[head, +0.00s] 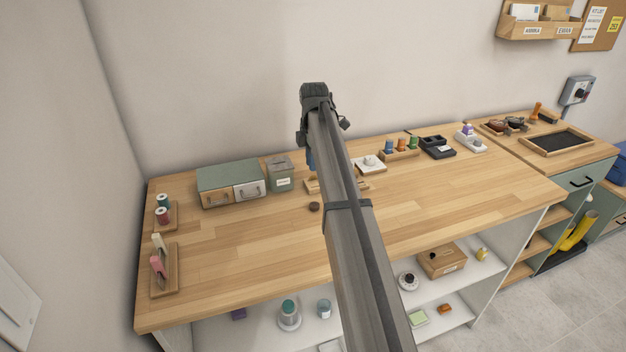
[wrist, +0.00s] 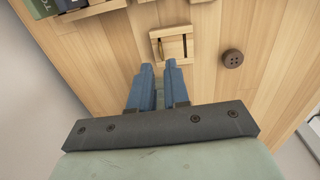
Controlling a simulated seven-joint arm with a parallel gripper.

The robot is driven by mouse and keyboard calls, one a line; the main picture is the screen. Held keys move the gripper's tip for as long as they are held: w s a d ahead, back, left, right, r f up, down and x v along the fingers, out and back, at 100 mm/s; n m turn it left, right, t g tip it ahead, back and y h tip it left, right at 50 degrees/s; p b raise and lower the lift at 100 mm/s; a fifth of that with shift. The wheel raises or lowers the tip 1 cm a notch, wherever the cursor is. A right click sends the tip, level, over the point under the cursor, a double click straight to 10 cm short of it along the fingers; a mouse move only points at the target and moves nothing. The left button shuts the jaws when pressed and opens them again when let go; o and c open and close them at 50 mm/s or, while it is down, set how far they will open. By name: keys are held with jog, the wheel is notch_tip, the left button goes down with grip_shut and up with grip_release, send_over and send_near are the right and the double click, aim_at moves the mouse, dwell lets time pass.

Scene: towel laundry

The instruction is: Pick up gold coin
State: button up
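The gold coin (wrist: 161,47) shows in the wrist view as a thin gold edge, standing in a small pale wooden holder (wrist: 188,47). In the head view the holder (head: 313,187) is partly behind my arm, and I cannot make out the coin there. My gripper (wrist: 159,65) has two blue fingers with a gap between them and nothing in it. In the wrist view the fingertips appear just short of the holder, pointing at it. In the head view only a bit of blue finger (head: 310,160) shows beside my arm.
A dark round button (head: 314,207) lies close to the holder; it also shows in the wrist view (wrist: 233,58). A green box (head: 280,175) and a drawer unit (head: 230,178) stand to the left.

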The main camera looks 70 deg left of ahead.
aim_at(313, 179)
notch_tip(313, 179, down, 4)
jog(key=shift+s+f, duration=0.1)
jog(key=shift+f, duration=0.1)
grip_shut()
